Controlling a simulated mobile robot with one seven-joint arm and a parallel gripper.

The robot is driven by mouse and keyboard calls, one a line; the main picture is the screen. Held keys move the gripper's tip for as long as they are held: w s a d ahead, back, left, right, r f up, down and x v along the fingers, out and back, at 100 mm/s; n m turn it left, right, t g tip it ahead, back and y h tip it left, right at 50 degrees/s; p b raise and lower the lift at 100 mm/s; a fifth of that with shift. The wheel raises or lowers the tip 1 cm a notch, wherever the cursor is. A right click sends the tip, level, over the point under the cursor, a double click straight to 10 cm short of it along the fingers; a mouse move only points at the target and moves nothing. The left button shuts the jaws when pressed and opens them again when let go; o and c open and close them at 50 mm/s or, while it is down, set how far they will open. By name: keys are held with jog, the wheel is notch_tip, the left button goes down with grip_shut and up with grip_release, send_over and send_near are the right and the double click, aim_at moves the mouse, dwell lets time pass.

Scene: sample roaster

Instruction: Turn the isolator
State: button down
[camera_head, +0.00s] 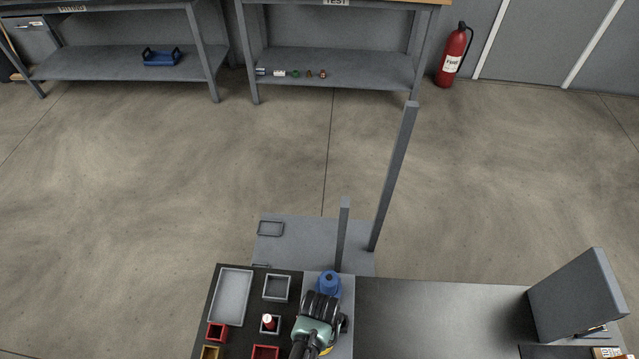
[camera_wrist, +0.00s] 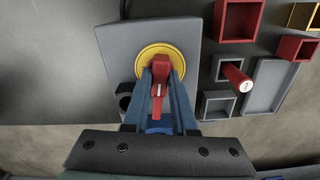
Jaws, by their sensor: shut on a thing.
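The isolator shows in the wrist view as a red handle (camera_wrist: 160,63) on a round yellow plate (camera_wrist: 142,66), set on a grey box (camera_wrist: 185,35). The handle's narrow part points down the picture, toward my wrist. My gripper (camera_wrist: 161,82) is shut on the red handle, with one blue-grey finger on each side. The fingers hide part of the yellow plate's lower edge. In the head view my arm and wrist cover most of the isolator; only a bit of the yellow plate (camera_head: 327,350) shows beside my arm.
Red, gold and grey trays stand beside the box, one holding a red cylinder (camera_wrist: 236,78). A black ringed part (camera_wrist: 125,103) is close to my left finger. A blue object (camera_head: 328,281) is beyond my wrist.

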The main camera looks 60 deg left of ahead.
jog(key=shift+n, duration=1)
jog(key=c, duration=0.7)
grip_release()
notch_tip(320, 180, up, 13)
jog(key=shift+p, duration=0.45)
